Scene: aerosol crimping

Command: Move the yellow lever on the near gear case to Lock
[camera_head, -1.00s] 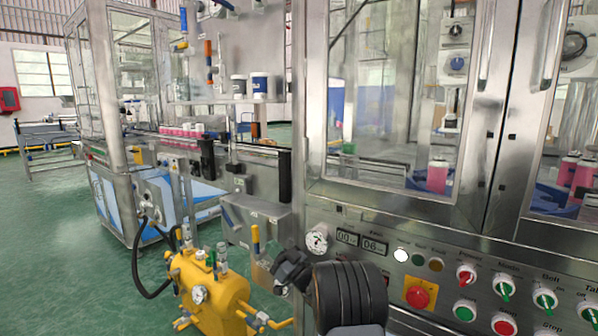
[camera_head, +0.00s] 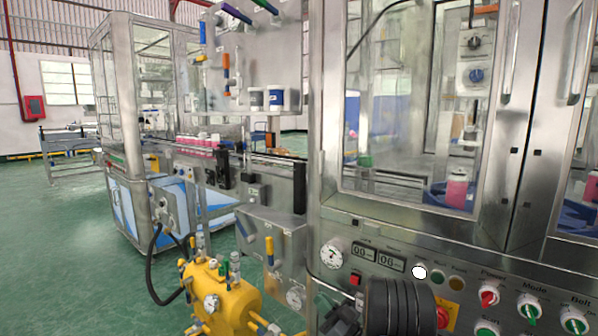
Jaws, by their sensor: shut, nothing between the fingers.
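A yellow lever (camera_head: 269,250) stands about upright on the front of the machine, low in the middle of the view. Below and right of it is a grey metal case with a round dial (camera_head: 295,297), which I take for the near gear case. Its Lock marking is too small to read. My gripper (camera_head: 340,318) is dark, at the bottom edge, right of the lever and dial and apart from the lever. It is shut and empty. Its lower part is cut off by the frame.
A yellow tank (camera_head: 220,300) with valves stands left of the gripper. A control panel with a gauge (camera_head: 332,254), a white lamp (camera_head: 419,272) and switches is at right. A blue-handled lever (camera_head: 241,231) sits up left of the yellow one. Green floor (camera_head: 60,260) is open at left.

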